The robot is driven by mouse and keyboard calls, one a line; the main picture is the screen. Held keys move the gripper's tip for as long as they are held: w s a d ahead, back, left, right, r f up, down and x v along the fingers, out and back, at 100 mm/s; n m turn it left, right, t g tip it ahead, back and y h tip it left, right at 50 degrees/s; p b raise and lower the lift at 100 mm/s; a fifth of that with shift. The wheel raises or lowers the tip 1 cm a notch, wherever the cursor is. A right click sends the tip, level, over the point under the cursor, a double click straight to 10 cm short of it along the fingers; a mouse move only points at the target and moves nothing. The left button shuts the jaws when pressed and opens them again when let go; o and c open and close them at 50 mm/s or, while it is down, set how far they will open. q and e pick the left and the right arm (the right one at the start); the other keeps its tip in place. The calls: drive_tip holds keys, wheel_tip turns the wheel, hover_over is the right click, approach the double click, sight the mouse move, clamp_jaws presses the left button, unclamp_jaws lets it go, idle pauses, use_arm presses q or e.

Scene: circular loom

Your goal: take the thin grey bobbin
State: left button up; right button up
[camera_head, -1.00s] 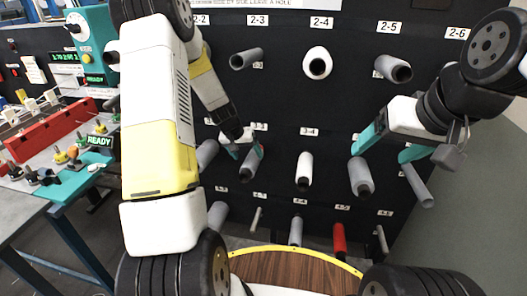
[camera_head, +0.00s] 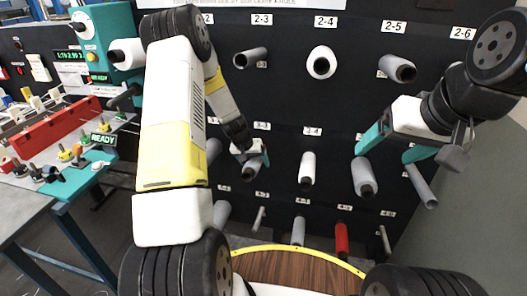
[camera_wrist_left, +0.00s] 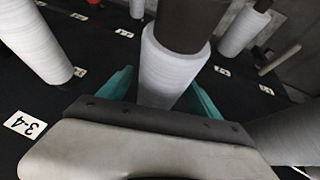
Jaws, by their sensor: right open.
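Several grey bobbins stick out of the black rack. Slim ones are at the lower row (camera_head: 259,219), at the lower right (camera_head: 385,240) and beside the right gripper (camera_head: 421,187). I cannot tell which one the task names. My left gripper (camera_head: 251,152) is at a grey bobbin (camera_head: 255,171) in the 3-3 place. In the left wrist view, its teal fingers (camera_wrist_left: 160,88) stand either side of this bobbin (camera_wrist_left: 170,62); whether they press on it is unclear. My right gripper (camera_head: 388,146) is open, above a thicker grey bobbin (camera_head: 364,178), apparently empty.
A white bobbin (camera_head: 307,170) is just right of my left gripper, and a red one (camera_head: 343,238) is lower. More bobbins hang in the row above. A wooden round top with yellow rim (camera_head: 300,250) lies below. A bench with controls (camera_head: 60,150) is at left.

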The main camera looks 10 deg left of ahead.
use_arm(q)
clamp_jaws()
drive_tip(key=shift+s, duration=0.4)
